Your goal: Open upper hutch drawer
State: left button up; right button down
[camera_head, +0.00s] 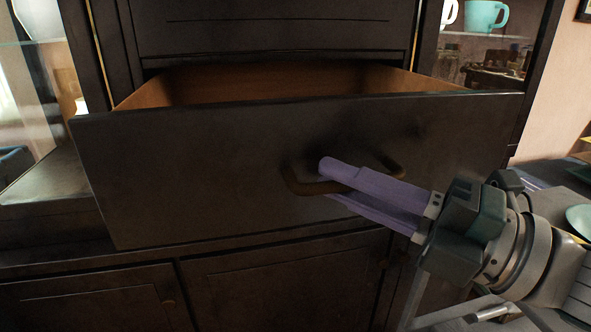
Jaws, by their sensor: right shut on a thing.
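The upper hutch drawer (200,170) is a dark wooden drawer pulled out of the dark hutch (270,28). Its lighter brown inside (270,85) shows above the front panel, and the part I can see looks empty. A brown, bow-shaped handle (301,184) is on the drawer front. My right gripper (335,178) comes in from the lower right, with its purple fingers shut on the handle, one finger passing over it and the other below. My left gripper is not in view.
Cabinet doors (85,300) lie below the drawer. Glass side compartments flank the hutch; the right one holds a teal mug (485,16) on a shelf. At the right edge is a surface with a pale green dish (580,220).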

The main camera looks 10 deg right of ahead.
jog(key=shift+s, duration=0.1)
jog(key=c, duration=0.9)
grip_release()
jog(key=v, duration=0.9)
jog(key=shift+s+d, duration=0.2)
jog(key=shift+d, duration=0.15)
